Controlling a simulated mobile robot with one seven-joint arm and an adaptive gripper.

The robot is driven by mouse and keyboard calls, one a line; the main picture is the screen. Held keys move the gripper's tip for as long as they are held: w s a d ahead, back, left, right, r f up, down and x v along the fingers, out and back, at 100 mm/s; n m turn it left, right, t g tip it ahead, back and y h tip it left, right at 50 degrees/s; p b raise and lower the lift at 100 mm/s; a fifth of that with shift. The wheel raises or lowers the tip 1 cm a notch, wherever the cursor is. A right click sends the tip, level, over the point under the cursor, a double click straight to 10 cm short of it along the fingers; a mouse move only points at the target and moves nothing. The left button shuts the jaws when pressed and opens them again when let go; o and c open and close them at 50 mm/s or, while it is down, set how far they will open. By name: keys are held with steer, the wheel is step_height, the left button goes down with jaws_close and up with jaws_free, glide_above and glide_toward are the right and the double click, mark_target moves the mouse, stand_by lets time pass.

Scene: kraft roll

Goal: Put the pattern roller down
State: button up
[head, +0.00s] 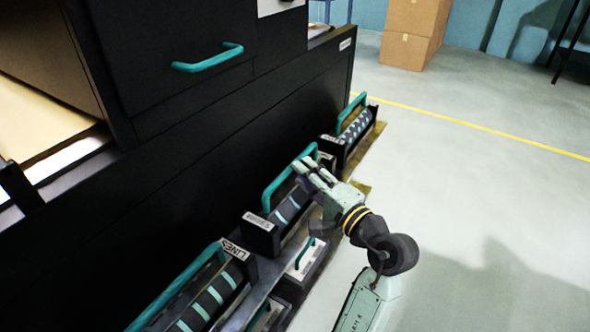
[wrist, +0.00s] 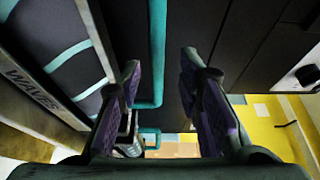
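Pattern rollers with pale stripes sit in black holders along the low shelf of the black machine, each with a teal handle. The near one is the LINES roller (head: 208,300). The middle roller (head: 288,210) appears to be the WAVES roller (wrist: 75,55), whose label shows in the wrist view. A far roller (head: 350,136) sits beyond it; its label is too small to read. My gripper (head: 305,166) is at the middle roller's handle (head: 275,189). In the wrist view my gripper (wrist: 160,80) is open, and the teal handle (wrist: 157,50) lies between its fingers with gaps on both sides.
The black machine (head: 230,125) rises left of the shelf, with a teal drawer handle (head: 208,58). Below the shelf are pale units with small teal handles (head: 305,254). The grey floor (head: 490,200) at right is clear.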

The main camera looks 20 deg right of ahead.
steer(key=b+v, duration=0.1)
steer(key=v, duration=0.6)
stand_by(0.4)
